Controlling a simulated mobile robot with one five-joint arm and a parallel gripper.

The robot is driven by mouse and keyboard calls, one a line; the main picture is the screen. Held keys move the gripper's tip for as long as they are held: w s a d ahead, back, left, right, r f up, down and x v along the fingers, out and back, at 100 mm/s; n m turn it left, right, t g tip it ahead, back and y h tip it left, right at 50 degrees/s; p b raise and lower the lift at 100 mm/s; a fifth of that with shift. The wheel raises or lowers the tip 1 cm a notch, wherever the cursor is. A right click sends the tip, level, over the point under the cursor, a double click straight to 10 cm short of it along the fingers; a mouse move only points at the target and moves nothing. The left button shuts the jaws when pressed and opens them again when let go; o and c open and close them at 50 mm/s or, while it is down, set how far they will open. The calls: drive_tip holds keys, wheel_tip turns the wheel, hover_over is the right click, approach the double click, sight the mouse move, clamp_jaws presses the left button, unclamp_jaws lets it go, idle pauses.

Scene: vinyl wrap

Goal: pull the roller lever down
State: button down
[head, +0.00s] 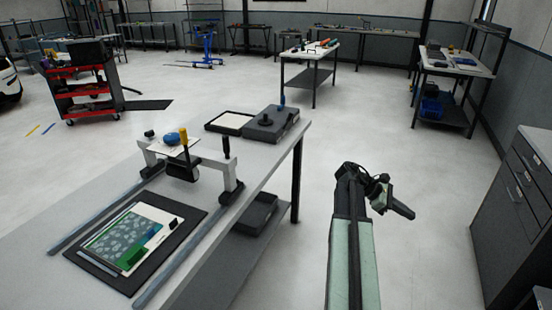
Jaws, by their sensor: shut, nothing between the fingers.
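A light grey roller gantry (213,171) spans the near table, with a dark roller (182,170) under its crossbar. A lever with a black grip (226,147) stands upright at the gantry's right end. A yellow handle (184,135) also stands up at the crossbar's middle; I cannot tell for sure which is the roller lever. My gripper (408,213) is right of the table, over open floor, well apart from the gantry and touching nothing. It looks shut and empty, though it is small in view.
A printed sheet on a dark mat (102,285) lies between two rails (180,260) on the table (262,172). A grey box (285,119) with knobs and a shallow tray (228,124) sit at its far end. A drawer cabinet (514,210) stands right. Floor between is clear.

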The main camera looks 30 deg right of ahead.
drive_tip(key=w+a+f+m+t+y, duration=0.1)
drive_tip(key=w+a+f+t, duration=0.15)
drive_tip(key=w+a, duration=0.4)
drive_tip(key=w+a+f+m+t+y, duration=0.15)
drive_tip(key=w+a+f, duration=0.25)
drive_tip(key=a, duration=0.6)
drive_tip(key=w+a+f+m+t, duration=0.1)
drive_tip(key=w+a+f+t, duration=0.15)
drive_tip(key=w+a, duration=0.45)
drive_tip(key=a+f+m+t+y, duration=0.1)
drive_tip(key=a+f+m+y, duration=0.1)
drive_tip(key=a, duration=1.4)
drive_tip(key=w+a+f+m+t+y, duration=0.1)
drive_tip(key=a+y, duration=0.3)
drive_tip(key=a, duration=1.2)
drive_tip(key=shift+w+a+f+m, duration=0.3)
drive_tip(key=shift+a+f+m, duration=0.05)
drive_tip(key=shift+s+t, duration=0.1)
drive_tip(key=shift+t, duration=0.15)
